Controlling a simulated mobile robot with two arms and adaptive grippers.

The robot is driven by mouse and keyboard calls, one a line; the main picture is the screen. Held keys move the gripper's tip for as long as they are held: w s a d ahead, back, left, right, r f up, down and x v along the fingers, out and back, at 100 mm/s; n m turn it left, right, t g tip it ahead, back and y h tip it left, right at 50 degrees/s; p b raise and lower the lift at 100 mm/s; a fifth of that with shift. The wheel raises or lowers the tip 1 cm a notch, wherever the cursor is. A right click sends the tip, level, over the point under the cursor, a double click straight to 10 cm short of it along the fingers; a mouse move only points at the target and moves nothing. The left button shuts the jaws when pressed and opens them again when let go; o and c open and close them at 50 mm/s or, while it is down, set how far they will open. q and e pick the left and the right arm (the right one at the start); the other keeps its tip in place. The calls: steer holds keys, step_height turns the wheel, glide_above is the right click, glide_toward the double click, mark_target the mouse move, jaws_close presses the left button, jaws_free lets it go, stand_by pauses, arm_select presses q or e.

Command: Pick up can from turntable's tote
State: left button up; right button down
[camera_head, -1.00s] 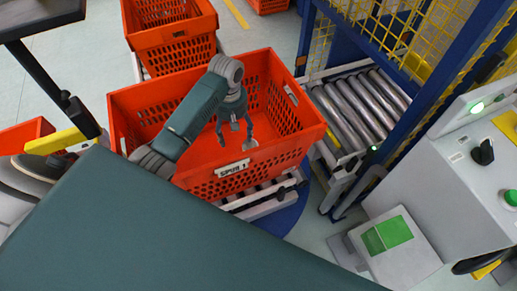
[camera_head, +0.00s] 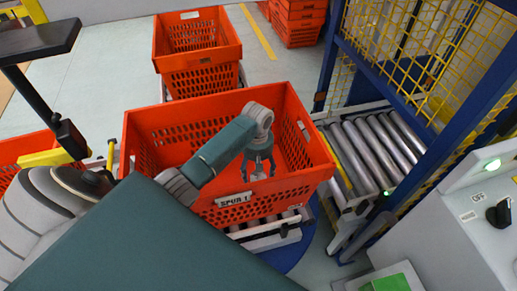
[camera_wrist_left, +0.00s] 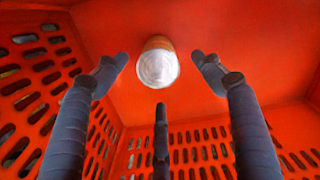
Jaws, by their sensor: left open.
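The orange tote (camera_head: 143,130), labelled "SPUR 1", stands on the turntable (camera_head: 303,250), whose blue disc shows beneath it. My left arm reaches over the tote's near wall. My left gripper (camera_head: 258,172) points down inside the tote, its three dark fingers spread open. In the left wrist view, a can (camera_wrist_left: 157,66) with a pale round end and a brownish side is inside the tote, ahead of and between the open fingertips (camera_wrist_left: 160,75). No finger visibly touches it. In the head view the can is small and mostly hidden by the fingers. My right gripper is out of view.
Another orange tote (camera_head: 198,45) stands behind, and stacked orange totes (camera_head: 297,22) stand farther back. A roller conveyor (camera_head: 370,150) with blue posts and yellow mesh (camera_head: 405,40) is on the right. A grey control box (camera_head: 465,225) is at the right edge. The tote's walls surround the gripper.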

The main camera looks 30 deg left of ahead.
mark_target(258, 176)
arm_select(q)
step_height(258, 176, down, 4)
steer(key=shift+w+f, duration=0.1)
steer(key=shift+w, duration=0.05)
steer(key=c, duration=1.5)
steer(key=shift+c, duration=0.2)
